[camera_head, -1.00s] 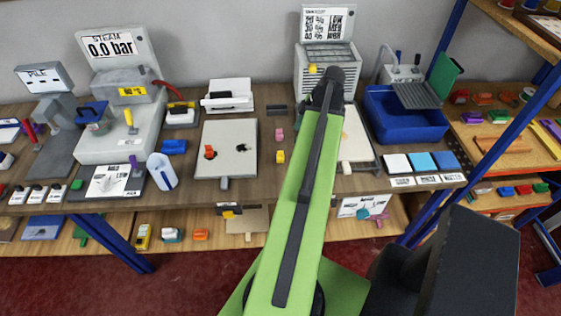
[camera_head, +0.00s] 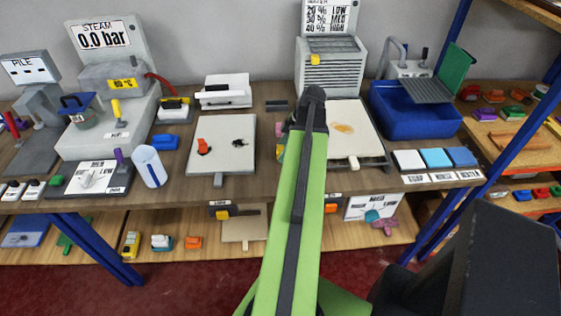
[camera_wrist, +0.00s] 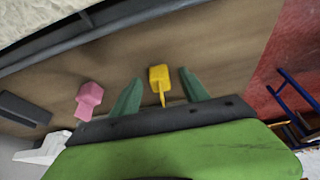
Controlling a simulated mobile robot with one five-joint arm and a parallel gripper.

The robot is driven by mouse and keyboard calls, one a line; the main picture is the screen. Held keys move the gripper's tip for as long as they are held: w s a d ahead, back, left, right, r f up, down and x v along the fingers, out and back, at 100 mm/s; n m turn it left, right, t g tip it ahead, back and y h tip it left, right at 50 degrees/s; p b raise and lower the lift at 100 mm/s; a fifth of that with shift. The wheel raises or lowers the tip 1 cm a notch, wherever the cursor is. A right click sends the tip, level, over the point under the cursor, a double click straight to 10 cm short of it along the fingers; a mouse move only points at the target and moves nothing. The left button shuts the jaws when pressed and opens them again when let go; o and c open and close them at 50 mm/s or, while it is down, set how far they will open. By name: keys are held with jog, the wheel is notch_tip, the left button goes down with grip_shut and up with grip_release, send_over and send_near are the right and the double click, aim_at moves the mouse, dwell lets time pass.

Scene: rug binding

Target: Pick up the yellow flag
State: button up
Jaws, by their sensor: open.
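The yellow flag (camera_wrist: 159,82), a small block with a thin stem, lies on the brown wooden bench top in the wrist view. My gripper (camera_wrist: 159,78) is open, with one green finger on each side of the flag and a gap to both. The stem points back toward the gripper's palm. I cannot tell how high the fingers are above the bench. In the head view my green arm hides most of this spot and the gripper.
A pink flag-like piece (camera_wrist: 88,98) lies just left of the left finger. A grey board (camera_head: 225,145) lies left of my arm and a framed board (camera_head: 350,132) right of it. A blue tub (camera_head: 412,112) stands farther right. A lower shelf (camera_head: 180,225) holds small items.

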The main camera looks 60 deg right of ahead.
jog(key=shift+w+a+f, duration=0.1)
jog(key=shift+f, duration=0.25)
grip_shut()
jog(key=shift+r+p, duration=0.65)
jog(key=shift+p, duration=0.15)
notch_tip(320, 180, up, 4)
jog(key=p, duration=0.4)
jog(key=s+r+p, duration=0.1)
jog(key=s, duration=0.2)
jog(key=s+d+r+p, duration=0.1)
jog(key=s+r+p, duration=0.1)
jog(key=s, duration=0.2)
jog(key=s+d+r+p, duration=0.1)
jog(key=s+r+p, duration=0.1)
jog(key=s, duration=0.1)
jog(key=shift+s+r, duration=0.25)
jog(key=shift+s+d+r+p, duration=0.1)
jog(key=shift+s+d+p, duration=0.05)
jog(key=shift+s+p, duration=0.3)
